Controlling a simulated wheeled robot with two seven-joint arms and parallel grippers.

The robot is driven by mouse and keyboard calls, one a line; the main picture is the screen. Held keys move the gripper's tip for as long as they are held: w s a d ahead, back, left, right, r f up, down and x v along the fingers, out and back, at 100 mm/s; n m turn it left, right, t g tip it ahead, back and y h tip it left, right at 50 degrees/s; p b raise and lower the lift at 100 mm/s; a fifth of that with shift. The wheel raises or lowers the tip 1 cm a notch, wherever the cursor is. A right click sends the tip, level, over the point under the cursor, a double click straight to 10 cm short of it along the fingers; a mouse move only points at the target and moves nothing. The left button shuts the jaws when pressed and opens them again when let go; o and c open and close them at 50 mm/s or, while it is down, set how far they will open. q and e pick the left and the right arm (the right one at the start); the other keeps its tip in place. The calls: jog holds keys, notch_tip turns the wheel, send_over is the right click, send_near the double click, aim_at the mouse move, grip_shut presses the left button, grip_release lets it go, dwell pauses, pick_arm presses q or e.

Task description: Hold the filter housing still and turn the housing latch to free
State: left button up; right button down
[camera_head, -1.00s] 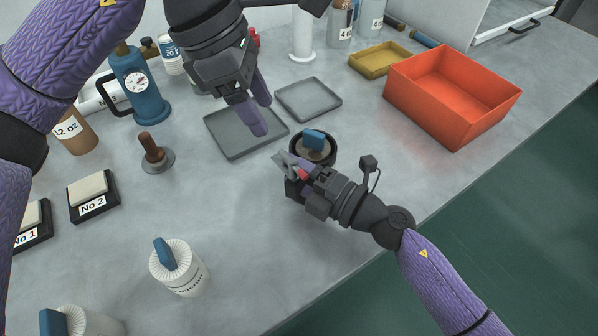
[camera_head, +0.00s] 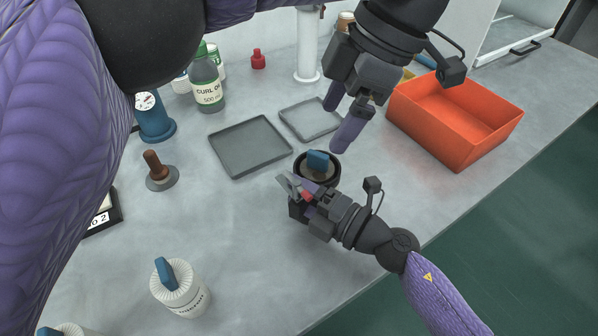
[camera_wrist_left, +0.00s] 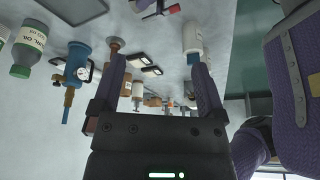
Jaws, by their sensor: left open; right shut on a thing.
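The filter housing (camera_head: 301,169) is a dark round body with a blue housing latch (camera_head: 318,160) standing up from its top. It stands on the table near the middle of the head view. My right gripper (camera_head: 298,191) is shut on the near side of the housing; its fingertips are partly hidden. My left gripper (camera_head: 336,128) is open and empty above and slightly behind the latch, apart from it. Its two purple fingers also show in the left wrist view (camera_wrist_left: 158,66), with nothing between them. I cannot make out the housing in the left wrist view.
Two grey trays (camera_head: 250,174) lie behind and left of the housing. An orange bin (camera_head: 440,150) stands to the right. A white ribbed canister with a blue handle (camera_head: 185,293) and a brown-handled tamper (camera_head: 161,181) stand to the left. The table's front edge is close.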

aim_at(297, 184)
pick_arm(q)
jog(key=x, duration=1.1)
jog(key=shift+w+a+f, duration=0.2)
jog(key=shift+a+f, duration=0.1)
jog(key=shift+a, duration=0.05)
jog(key=shift+c, duration=0.3)
jog(key=c, duration=1.2)
